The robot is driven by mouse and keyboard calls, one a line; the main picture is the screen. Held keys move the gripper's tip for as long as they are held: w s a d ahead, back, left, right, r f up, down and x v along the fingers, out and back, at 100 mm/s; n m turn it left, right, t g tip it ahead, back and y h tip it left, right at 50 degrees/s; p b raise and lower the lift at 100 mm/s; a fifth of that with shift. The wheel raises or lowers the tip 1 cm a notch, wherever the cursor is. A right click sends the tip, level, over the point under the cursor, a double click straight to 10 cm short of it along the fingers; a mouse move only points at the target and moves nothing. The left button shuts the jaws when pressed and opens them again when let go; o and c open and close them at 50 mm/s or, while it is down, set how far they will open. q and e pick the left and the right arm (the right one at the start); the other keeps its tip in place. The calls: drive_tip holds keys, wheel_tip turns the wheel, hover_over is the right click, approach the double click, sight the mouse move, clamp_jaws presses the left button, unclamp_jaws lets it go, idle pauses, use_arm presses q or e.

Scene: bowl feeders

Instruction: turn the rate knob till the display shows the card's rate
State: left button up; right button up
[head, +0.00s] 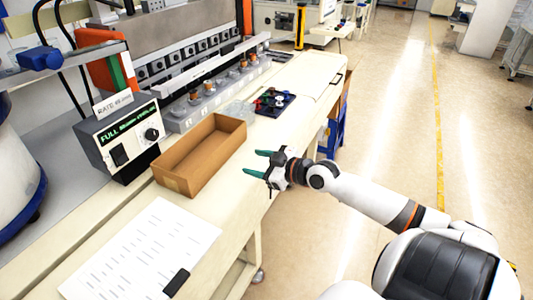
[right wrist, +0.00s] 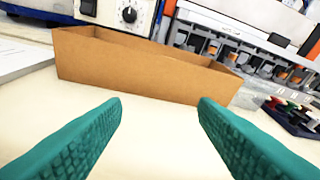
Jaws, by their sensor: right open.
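The feeder control box (head: 118,138) stands at the back left of the bench. Its rate knob (head: 152,134) is a dark round dial on the right of its face; the knob also shows at the top of the right wrist view (right wrist: 129,14). The green-lit display (head: 125,124) shows text starting "FULL"; the rest is too small to read surely. A white card (head: 113,103) on top reads "RATE" and a number I cannot read surely. My right gripper (head: 258,162) is open and empty, right of the cardboard box and apart from the knob. My left gripper is not in view.
An open cardboard box (head: 175,176) stands between my right gripper and the control box. A printed sheet (head: 140,255) with a black object (head: 176,282) lies at the front. A dark tray (head: 272,103) of small parts sits further back.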

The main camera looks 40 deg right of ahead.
drive_tip(key=shift+s+d+f+h, duration=0.1)
drive_tip(key=shift+d+f+h, duration=0.2)
drive_tip(key=shift+d+f, duration=0.6)
drive_tip(key=shift+r, duration=0.1)
